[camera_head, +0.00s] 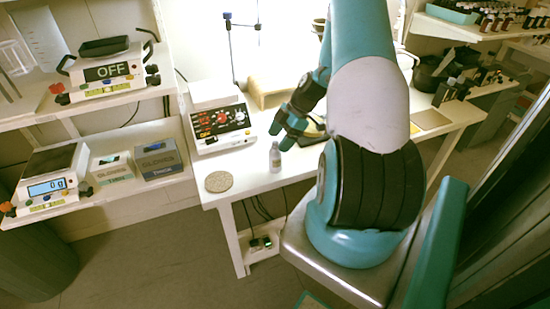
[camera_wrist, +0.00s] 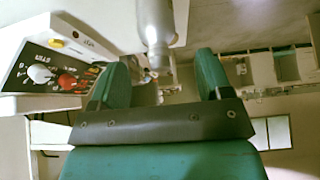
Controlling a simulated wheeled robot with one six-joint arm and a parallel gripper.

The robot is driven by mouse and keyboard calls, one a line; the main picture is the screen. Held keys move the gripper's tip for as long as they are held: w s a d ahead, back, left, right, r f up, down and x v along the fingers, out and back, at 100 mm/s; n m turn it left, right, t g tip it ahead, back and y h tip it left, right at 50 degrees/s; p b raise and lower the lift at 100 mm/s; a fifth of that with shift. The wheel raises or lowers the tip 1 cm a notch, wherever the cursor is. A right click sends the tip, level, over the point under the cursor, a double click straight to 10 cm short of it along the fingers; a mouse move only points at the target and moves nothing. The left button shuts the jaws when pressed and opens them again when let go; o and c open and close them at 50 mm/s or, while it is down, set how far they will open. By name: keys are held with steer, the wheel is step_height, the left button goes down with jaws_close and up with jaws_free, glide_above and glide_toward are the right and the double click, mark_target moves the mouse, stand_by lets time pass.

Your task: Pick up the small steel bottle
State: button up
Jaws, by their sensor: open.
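The small steel bottle (camera_head: 275,157) stands upright near the front edge of the white table (camera_head: 236,183), right of a round cork mat. In the wrist view a grey steel bottle (camera_wrist: 155,22) shows at the top centre, ahead of the gap between the fingers. My gripper (camera_head: 283,136) is just above and right of the bottle in the head view. In the wrist view my gripper (camera_wrist: 166,78) has its two green fingers spread apart with nothing held between them. My arm hides part of the table on the right.
A hotplate-like device with red and white knobs (camera_head: 218,124) stands left of the bottle. The round cork mat (camera_head: 218,181) lies at the table's front left corner. A wooden block (camera_head: 268,93) is behind. Left shelves hold scales and glove boxes (camera_head: 158,160).

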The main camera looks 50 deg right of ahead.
mark_target(274, 147)
steer(key=p+x, duration=0.1)
steer(key=x, duration=0.4)
steer(key=c, duration=1.1)
steer(key=shift+o, duration=0.2)
steer(key=shift+d, duration=0.1)
